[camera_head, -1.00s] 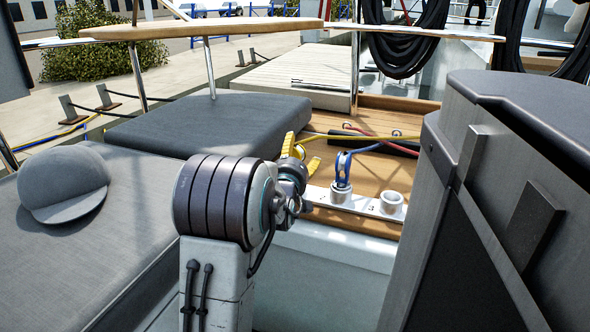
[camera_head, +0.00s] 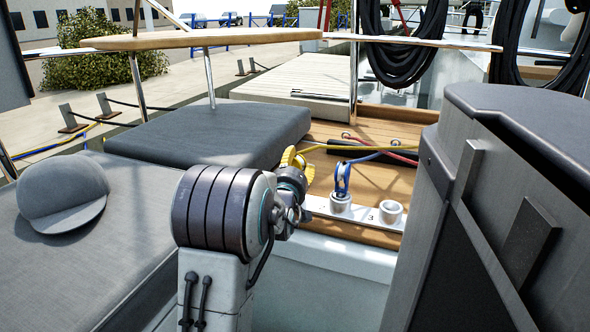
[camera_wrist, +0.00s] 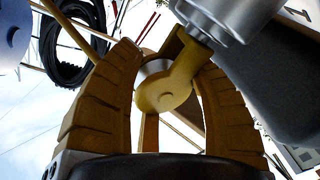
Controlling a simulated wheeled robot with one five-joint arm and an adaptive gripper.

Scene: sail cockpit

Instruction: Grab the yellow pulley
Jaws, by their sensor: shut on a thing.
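The yellow pulley (camera_wrist: 172,85) sits between the two ridged yellow fingers of my gripper (camera_wrist: 170,75) in the wrist view. It has a rounded yellow body, and a silver-grey cylindrical fitting (camera_wrist: 230,15) shows right above it. My gripper is shut on the pulley. In the head view my gripper (camera_head: 294,158) reaches over the wooden deck beside the white numbered strip, and my arm hides most of the pulley there.
A blue pulley (camera_head: 342,180) stands in a holder on the white strip (camera_head: 365,214), left of an empty silver holder (camera_head: 391,212). Yellow, red and blue ropes (camera_head: 385,153) lie behind. A grey cap (camera_head: 62,192) rests on the left cushion. A tall grey cabinet (camera_head: 500,220) blocks the right.

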